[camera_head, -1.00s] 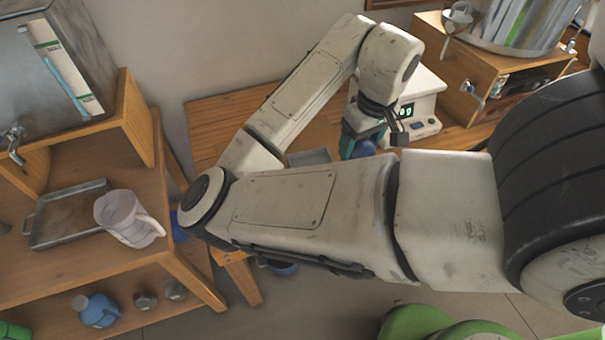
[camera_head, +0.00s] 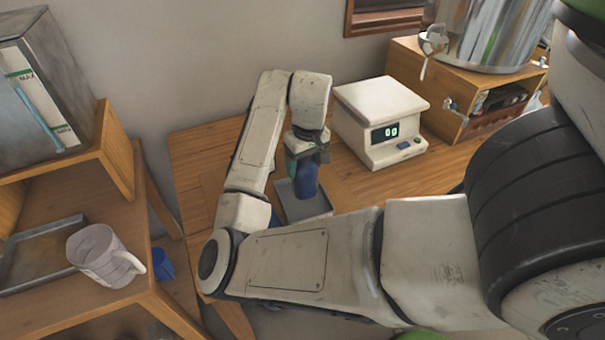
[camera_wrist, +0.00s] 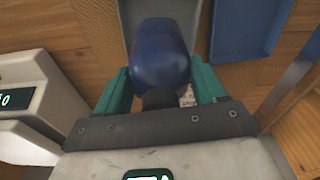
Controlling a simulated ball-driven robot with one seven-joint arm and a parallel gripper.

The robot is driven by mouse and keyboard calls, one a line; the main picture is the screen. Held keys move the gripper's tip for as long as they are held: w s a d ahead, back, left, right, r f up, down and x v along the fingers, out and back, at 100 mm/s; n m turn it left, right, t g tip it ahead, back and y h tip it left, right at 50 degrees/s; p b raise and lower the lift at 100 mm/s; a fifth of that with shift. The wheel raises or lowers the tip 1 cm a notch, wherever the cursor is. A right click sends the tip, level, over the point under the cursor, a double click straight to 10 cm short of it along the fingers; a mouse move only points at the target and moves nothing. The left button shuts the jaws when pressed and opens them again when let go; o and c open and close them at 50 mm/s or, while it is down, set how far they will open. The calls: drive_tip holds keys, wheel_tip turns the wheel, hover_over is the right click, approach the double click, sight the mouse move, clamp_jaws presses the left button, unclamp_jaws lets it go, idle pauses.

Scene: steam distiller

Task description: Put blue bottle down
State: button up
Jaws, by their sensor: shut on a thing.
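The blue bottle (camera_head: 307,182) is in my gripper (camera_head: 300,165), at the small grey tray (camera_head: 318,207) on the wooden table. In the wrist view the dark blue bottle (camera_wrist: 162,50) sits between the two teal fingers of my gripper (camera_wrist: 162,82), which are shut on it. The grey tray shows behind the bottle in the wrist view. I cannot tell whether the bottle's base touches the tray. Its lower end is partly hidden by the tray's near side and my arm.
A white scale (camera_head: 380,120) reading 00 stands to the right of the tray. A steel pot (camera_head: 490,35) sits on a wooden box further right. A wooden shelf at left holds a measuring jug (camera_head: 98,255) and a metal tray (camera_head: 30,262). A blue tray (camera_wrist: 250,25) shows in the wrist view.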

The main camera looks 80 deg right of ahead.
drive_tip(key=shift+w+d+f, duration=0.15)
drive_tip(key=shift+w+f, duration=0.2)
drive_tip(key=shift+f, duration=1.55)
drive_tip(key=shift+f, duration=0.15)
drive_tip(key=o, duration=1.5)
drive_tip(key=shift+c, duration=0.2)
drive_tip(key=r, duration=0.4)
drive_tip(key=r+p, duration=0.1)
drive_tip(key=r, duration=0.3)
drive_tip(key=s+a+r, duration=0.1)
drive_tip(key=r, duration=0.3)
drive_tip(key=shift+s+r+p, duration=0.1)
drive_tip(key=shift+r+p, duration=0.05)
drive_tip(key=shift+p, duration=0.15)
